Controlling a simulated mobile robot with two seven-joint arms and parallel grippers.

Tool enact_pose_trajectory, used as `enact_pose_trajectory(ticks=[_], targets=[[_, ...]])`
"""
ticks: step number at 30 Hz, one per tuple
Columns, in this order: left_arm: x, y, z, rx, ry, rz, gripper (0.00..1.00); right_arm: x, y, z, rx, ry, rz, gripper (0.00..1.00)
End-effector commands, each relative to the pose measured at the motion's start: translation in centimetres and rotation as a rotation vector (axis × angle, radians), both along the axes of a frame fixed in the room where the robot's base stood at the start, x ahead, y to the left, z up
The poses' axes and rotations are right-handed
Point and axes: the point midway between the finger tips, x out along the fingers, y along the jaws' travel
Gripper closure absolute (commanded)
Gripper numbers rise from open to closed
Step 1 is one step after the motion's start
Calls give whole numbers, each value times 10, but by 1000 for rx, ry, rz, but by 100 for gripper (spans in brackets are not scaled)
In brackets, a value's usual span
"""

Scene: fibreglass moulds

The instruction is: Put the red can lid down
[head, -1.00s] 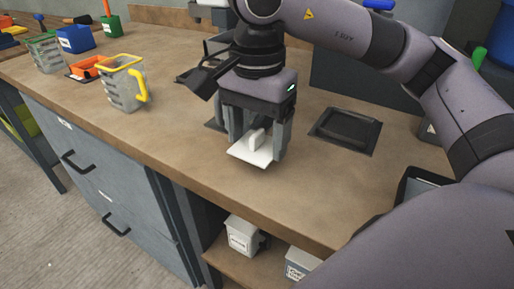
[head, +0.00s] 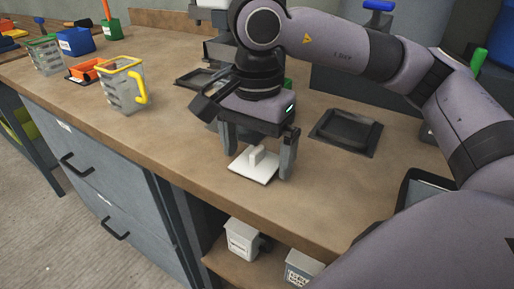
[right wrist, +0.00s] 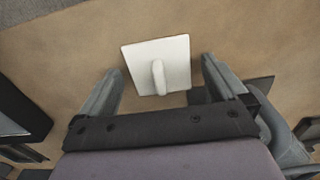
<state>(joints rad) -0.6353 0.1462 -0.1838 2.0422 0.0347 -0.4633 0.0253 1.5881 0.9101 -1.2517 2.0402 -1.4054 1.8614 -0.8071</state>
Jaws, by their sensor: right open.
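A white square lid (head: 250,172) with an upright grip tab lies flat on the wooden worktop near its front edge. I see no red on it. My right gripper (head: 260,162) is open, with one finger on each side of the lid. In the right wrist view the lid (right wrist: 174,52) shows between the spread fingers (right wrist: 161,68), with a gap on both sides. My left gripper is in neither view.
A dark square mould (head: 346,131) lies to the right, and another dark tray (head: 196,78) lies behind. A clear jug with yellow rim (head: 122,88) and orange and blue bins (head: 76,40) stand left. White containers (head: 241,240) sit on the shelf below.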

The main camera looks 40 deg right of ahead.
Motion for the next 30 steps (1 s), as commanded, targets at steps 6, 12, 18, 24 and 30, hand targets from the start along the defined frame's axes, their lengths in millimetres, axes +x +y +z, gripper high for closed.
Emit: enact_pose_trajectory(ticks=[6, 12, 18, 24, 30], targets=[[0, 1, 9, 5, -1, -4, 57, 1, 1, 33, 3, -4, 1, 1], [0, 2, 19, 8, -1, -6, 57, 1, 0, 81, 1, -4, 0, 1], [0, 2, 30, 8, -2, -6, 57, 0, 0, 112, -1, -3, 0, 1], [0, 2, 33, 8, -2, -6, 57, 0, 0, 122, -1, 1, 0, 1], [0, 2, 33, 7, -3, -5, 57, 0, 0, 122, 0, 1, 0, 1]])
